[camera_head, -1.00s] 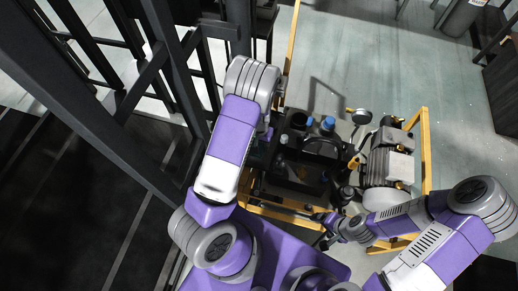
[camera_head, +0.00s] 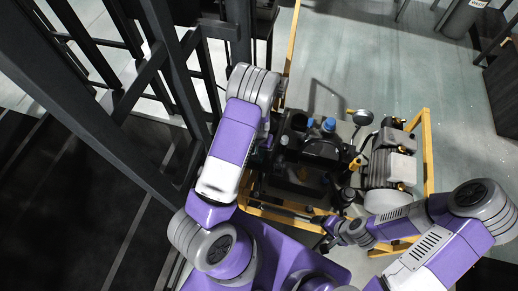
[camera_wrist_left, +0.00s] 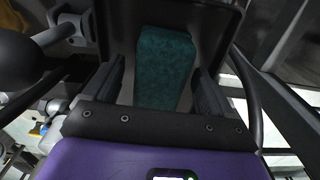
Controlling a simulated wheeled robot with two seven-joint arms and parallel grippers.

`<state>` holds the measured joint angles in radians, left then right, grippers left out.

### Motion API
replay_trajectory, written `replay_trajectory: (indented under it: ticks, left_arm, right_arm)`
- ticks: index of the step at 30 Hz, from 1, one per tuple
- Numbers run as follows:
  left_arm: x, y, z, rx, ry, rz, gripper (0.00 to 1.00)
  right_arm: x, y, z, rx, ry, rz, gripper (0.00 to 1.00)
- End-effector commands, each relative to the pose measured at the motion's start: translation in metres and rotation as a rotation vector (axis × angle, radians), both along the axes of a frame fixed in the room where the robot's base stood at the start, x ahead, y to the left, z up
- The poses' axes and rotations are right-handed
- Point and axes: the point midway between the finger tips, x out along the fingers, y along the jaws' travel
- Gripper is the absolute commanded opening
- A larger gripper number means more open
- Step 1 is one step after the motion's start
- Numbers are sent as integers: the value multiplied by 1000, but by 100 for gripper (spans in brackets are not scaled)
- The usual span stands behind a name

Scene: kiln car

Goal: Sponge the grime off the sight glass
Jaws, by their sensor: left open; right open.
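In the left wrist view a dark green block, which looks like the sponge (camera_wrist_left: 165,68), lies in a dark tray-like holder (camera_wrist_left: 212,18). My left gripper (camera_wrist_left: 160,85) is open, with one dark finger on each side of the sponge. A gap shows between the sponge and the fingers, so it is not clamped. In the head view my left arm hides this gripper and the sponge. My right gripper (camera_head: 322,240) is open and empty at the near edge of the machine. I cannot make out the sight glass or its grime.
A machine with a dark block (camera_head: 300,170), blue caps (camera_head: 328,125) and a grey motor (camera_head: 390,160) stands in a yellow frame (camera_head: 427,150). A round gauge (camera_head: 362,117) rises behind it. Dark steel posts (camera_head: 180,80) stand close to my left arm.

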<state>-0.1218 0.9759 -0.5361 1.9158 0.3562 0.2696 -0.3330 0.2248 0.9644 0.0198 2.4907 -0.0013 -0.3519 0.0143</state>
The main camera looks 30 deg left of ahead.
Motion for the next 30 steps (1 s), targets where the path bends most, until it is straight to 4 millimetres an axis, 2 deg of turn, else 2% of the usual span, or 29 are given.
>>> replay_trajectory:
  ticks: [6,12,18,22,30]
  left_arm:
    - [0,0,0,1,-1,-1,85]
    - [2,-2,40,0,-3,-2,85]
    - [3,-4,68,0,-2,0,85]
    - [2,-4,75,0,-1,0,85]
    - [2,-4,75,0,1,0,85]
  right_arm:
    - [0,0,-1,0,0,0,85]
    - [0,0,18,0,0,0,85]
    - [0,0,29,0,0,0,85]
    - [0,0,30,0,0,0,85]
    - [0,0,30,0,0,0,85]
